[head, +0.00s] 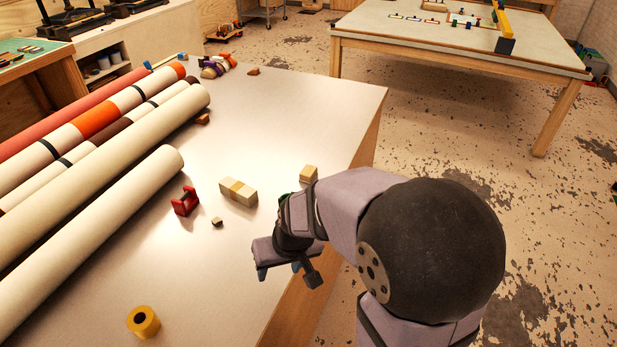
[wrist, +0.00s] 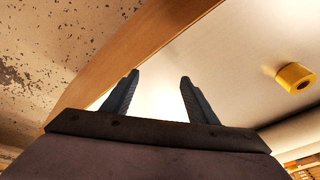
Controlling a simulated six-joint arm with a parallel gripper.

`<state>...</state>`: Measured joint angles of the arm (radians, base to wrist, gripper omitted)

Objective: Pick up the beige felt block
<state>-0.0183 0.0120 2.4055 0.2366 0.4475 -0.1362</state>
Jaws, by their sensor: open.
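A small beige block (head: 308,174) sits near the table's right edge in the head view, just behind my wrist. A longer pale block (head: 238,191) with a tan middle band lies on the table to its left. I cannot tell from the picture which of them is felt. My gripper (head: 280,270) is above the table's near right edge, closer to the camera than both blocks and apart from them. In the wrist view my gripper (wrist: 159,80) shows two dark fingers spread apart with nothing between them. Neither block shows in the wrist view.
Long rolls (head: 120,230) fill the left side. The front middle tabletop is clear.

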